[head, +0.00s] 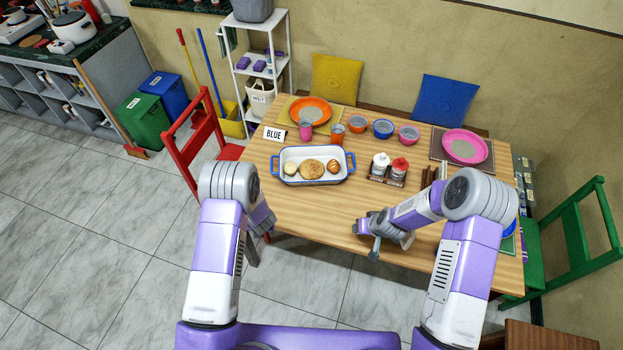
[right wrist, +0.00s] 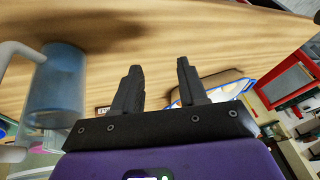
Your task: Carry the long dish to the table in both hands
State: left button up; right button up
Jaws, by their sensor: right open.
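The long dish (head: 290,178) is white with a blue rim and two end handles. It stands on the wooden table (head: 300,212), left of its middle, and holds three bread pieces. My left gripper (head: 259,248) is low by the table's near left edge, apart from the dish; its jaws are not clear. My right gripper (head: 361,228) is over the near part of the table, right of and nearer than the dish. In the right wrist view its fingers (right wrist: 158,82) are apart with nothing between them. The blue-edged dish partly shows behind one finger (right wrist: 232,88).
A blue translucent cup (right wrist: 55,85) is close to my right gripper. A rack of shakers (head: 387,178) stands right of the dish. Cups (head: 357,124) and orange and pink plates line the back. A BLUE sign (head: 273,134) and red chair (head: 205,130) are at left.

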jog(key=v, duration=0.7)
jog(key=shift+w, duration=0.1)
